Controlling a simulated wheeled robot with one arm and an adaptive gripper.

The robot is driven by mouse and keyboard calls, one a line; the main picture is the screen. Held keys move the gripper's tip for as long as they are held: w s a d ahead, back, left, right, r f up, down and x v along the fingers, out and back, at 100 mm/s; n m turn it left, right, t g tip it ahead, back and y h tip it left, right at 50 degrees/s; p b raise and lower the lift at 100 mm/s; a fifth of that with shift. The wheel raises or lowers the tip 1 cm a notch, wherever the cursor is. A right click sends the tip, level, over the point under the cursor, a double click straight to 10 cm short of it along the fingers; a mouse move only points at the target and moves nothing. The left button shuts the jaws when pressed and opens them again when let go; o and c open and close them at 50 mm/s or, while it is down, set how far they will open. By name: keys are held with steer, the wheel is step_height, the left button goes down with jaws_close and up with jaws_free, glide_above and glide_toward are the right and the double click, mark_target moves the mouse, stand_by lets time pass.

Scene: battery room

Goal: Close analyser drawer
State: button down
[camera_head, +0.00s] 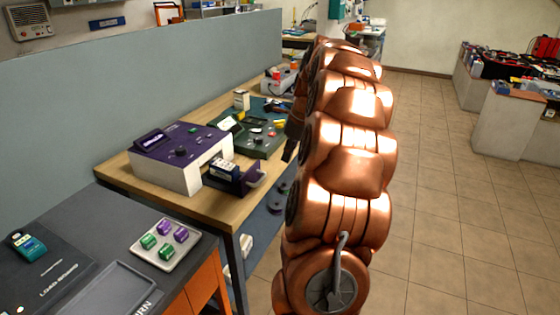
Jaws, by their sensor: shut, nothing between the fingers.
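The analyser (165,170) is a white box with a purple top on the wooden bench. Its purple drawer (236,187) sticks out of the front, toward the lower right, so it stands open. A small battery (223,167) with a white and blue label sits in the drawer.
A green tray (262,149) with small items lies behind the analyser on the wooden bench (210,207). The near grey bench holds a tray of green and purple pieces (190,254). A grey partition (120,95) runs behind. Tiled floor (450,200) is open on the right.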

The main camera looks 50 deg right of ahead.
steer(key=w+a+f+p, duration=0.2)
steer(key=w+f, duration=0.4)
steer(key=f, duration=0.3)
steer(key=shift+f+p, duration=0.15)
steer(key=shift+p, duration=0.25)
steer(key=shift+w, duration=0.1)
